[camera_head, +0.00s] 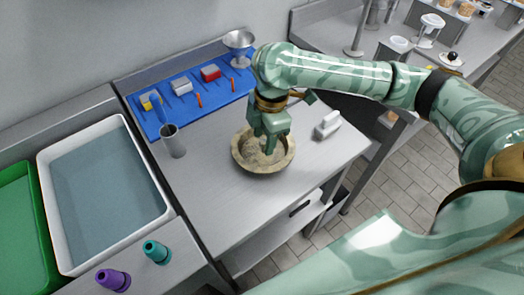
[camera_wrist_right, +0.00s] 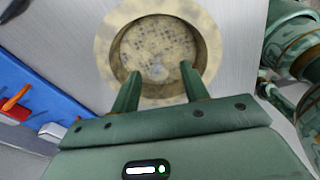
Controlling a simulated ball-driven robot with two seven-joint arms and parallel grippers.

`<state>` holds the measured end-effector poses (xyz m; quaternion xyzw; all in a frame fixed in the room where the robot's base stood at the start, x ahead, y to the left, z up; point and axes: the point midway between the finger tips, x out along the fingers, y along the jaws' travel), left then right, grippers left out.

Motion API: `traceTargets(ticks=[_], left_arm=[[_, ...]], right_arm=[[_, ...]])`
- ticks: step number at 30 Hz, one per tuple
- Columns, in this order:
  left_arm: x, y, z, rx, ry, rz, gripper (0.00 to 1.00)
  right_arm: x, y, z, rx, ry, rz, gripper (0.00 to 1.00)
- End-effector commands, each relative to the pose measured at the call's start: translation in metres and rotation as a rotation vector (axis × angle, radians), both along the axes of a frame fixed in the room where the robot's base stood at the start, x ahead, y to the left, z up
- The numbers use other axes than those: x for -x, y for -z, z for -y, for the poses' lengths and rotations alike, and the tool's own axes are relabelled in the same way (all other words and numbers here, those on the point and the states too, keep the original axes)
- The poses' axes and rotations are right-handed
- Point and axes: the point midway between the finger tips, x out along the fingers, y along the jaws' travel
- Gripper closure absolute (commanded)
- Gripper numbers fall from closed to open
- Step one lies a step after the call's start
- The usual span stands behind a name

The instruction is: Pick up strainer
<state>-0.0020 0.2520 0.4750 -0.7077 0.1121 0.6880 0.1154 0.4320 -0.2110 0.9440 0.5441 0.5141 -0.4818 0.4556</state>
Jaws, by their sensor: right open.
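A round beige speckled bowl (camera_head: 243,157), with dark dots over its floor, stands on the steel counter; I cannot tell for certain whether it is the strainer. In the right wrist view the bowl (camera_wrist_right: 157,42) lies just beyond my fingertips. A silver, wide-mouthed cone-shaped vessel (camera_head: 239,42) stands at the back, beside the blue mat's end. My right gripper (camera_head: 266,146) points down over the bowl, its fingers apart and nothing between them. In the right wrist view, the fingers (camera_wrist_right: 160,75) reach over the bowl's near rim; contact cannot be told. My left gripper is out of view.
A blue mat (camera_head: 150,121) holds several small tools and blocks. A grey cup (camera_head: 173,142) stands in front of it. A white block-like object (camera_head: 327,124) is right of the bowl. A white water-filled basin (camera_head: 50,210) is left.

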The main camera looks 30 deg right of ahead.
Motion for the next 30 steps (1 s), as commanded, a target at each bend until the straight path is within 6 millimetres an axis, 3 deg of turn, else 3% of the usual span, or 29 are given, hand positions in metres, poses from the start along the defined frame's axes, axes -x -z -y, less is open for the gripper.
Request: traceTargets(ticks=[1, 3, 10, 15, 25, 30], left_arm=[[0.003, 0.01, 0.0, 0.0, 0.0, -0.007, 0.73], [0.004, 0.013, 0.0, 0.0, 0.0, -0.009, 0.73], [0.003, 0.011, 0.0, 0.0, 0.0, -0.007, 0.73], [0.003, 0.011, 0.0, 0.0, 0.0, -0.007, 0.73], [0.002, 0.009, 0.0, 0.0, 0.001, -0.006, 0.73], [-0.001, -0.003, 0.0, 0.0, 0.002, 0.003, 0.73]], right_arm=[[0.0, 0.016, -0.001, 0.0, -0.001, -0.006, 0.55], [0.0, 0.022, -0.002, 0.001, 0.0, -0.003, 0.55], [-0.001, 0.02, -0.002, 0.001, 0.0, 0.001, 0.58], [-0.001, 0.02, -0.002, 0.001, 0.0, 0.001, 1.0], [-0.001, 0.017, -0.002, 0.002, 0.0, 0.001, 1.0], [-0.001, -0.001, -0.002, 0.001, 0.001, 0.005, 1.0]])
